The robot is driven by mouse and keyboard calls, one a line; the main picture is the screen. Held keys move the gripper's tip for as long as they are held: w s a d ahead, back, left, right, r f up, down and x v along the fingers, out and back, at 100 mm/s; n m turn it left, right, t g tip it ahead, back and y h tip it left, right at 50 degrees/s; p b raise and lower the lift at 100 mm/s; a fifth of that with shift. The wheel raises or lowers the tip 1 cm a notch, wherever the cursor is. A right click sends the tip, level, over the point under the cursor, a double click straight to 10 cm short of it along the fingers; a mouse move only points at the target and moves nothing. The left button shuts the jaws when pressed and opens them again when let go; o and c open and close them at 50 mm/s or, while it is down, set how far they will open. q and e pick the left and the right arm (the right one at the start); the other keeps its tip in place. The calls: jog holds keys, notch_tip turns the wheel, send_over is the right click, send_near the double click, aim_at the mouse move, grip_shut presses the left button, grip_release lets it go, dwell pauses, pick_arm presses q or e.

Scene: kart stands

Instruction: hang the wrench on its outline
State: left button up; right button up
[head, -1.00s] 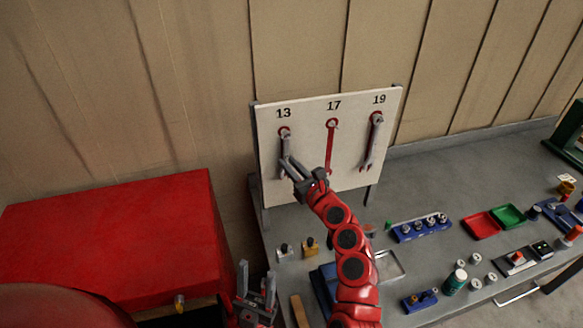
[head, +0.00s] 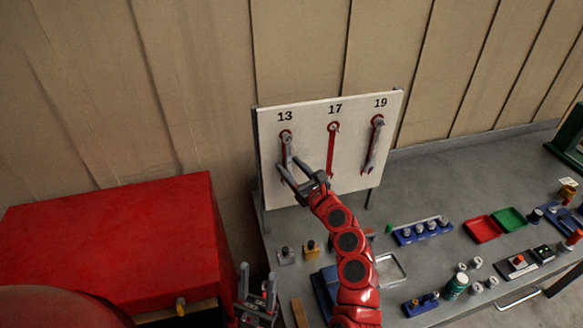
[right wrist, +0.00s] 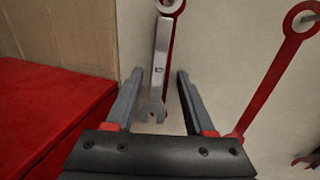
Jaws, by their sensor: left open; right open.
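A grey wrench (head: 287,152) hangs from the peg under 13 on the white board (head: 310,113), over a red outline. The outline under 17 (head: 331,150) is bare. Another wrench (head: 374,147) hangs under 19. My left gripper (head: 258,272) is open and empty, low beside the bench.
The grey bench (head: 440,175) carries a blue socket rack (head: 421,230), red tray (head: 482,229), green tray (head: 509,217) and several small parts. A red cabinet (head: 110,240) stands left of the bench. The wall is close behind the board.

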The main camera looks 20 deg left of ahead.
jog(key=p+v, duration=0.4)
jog(key=v, duration=1.3)
jog(key=shift+s+d, duration=0.2)
